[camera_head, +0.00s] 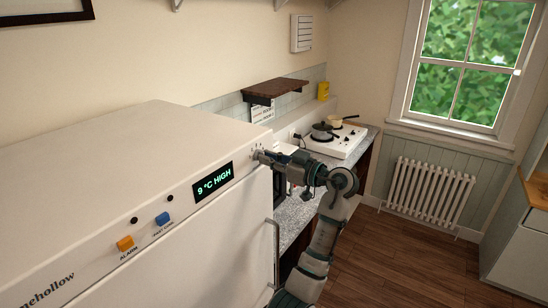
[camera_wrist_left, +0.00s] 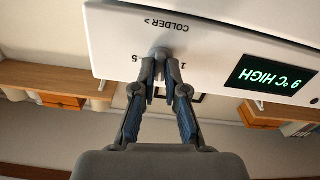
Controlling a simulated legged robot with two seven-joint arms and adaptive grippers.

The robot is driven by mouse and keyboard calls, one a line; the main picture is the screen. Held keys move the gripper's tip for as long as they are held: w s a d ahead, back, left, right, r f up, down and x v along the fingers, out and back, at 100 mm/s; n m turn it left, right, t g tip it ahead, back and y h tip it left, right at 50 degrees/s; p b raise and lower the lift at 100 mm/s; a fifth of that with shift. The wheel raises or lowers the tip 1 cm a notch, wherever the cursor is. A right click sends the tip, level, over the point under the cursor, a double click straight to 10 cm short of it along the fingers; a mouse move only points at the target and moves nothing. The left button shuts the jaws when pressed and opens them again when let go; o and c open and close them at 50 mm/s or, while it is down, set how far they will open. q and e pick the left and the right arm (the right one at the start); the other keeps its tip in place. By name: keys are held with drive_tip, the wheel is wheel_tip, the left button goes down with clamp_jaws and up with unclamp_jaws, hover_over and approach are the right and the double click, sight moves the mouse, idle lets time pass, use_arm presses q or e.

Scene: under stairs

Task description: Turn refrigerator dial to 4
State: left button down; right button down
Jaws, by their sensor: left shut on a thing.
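The white refrigerator (camera_head: 140,150) fills the left of the head view. Its lit display (camera_head: 212,184) reads 9 °C HIGH; the display also shows upside down in the left wrist view (camera_wrist_left: 272,77). The dial (camera_wrist_left: 163,54) sits on the panel beside the display, under inverted "COLDER >" lettering. A "5" shows beside it; most other marks are hidden and its setting cannot be read. My left gripper (camera_head: 260,155) is at the panel's right end. In the left wrist view its fingers (camera_wrist_left: 163,84) are shut on the dial. My right gripper is not in view.
An orange alarm button (camera_head: 125,243) and a blue button (camera_head: 162,218) are on the panel. The fridge door handle (camera_head: 276,250) is below my arm. A counter with a white hob (camera_head: 338,141) and pans stands beyond. Wooden floor (camera_head: 400,255) is clear to the right.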

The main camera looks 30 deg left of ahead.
use_arm(q)
drive_tip(key=m+p, duration=0.2)
drive_tip(key=m, duration=0.7)
drive_tip(key=shift+a+p, duration=0.1)
drive_tip(key=shift+p, duration=0.3)
drive_tip(key=shift+m, duration=0.3)
drive_tip(key=c, duration=1.3)
unclamp_jaws()
drive_tip(key=shift+o, duration=0.4)
drive_tip(key=shift+w+a+f, duration=0.1)
drive_tip(key=shift+w+a, duration=0.05)
drive_tip(key=shift+a, duration=0.1)
drive_tip(key=shift+d, duration=0.1)
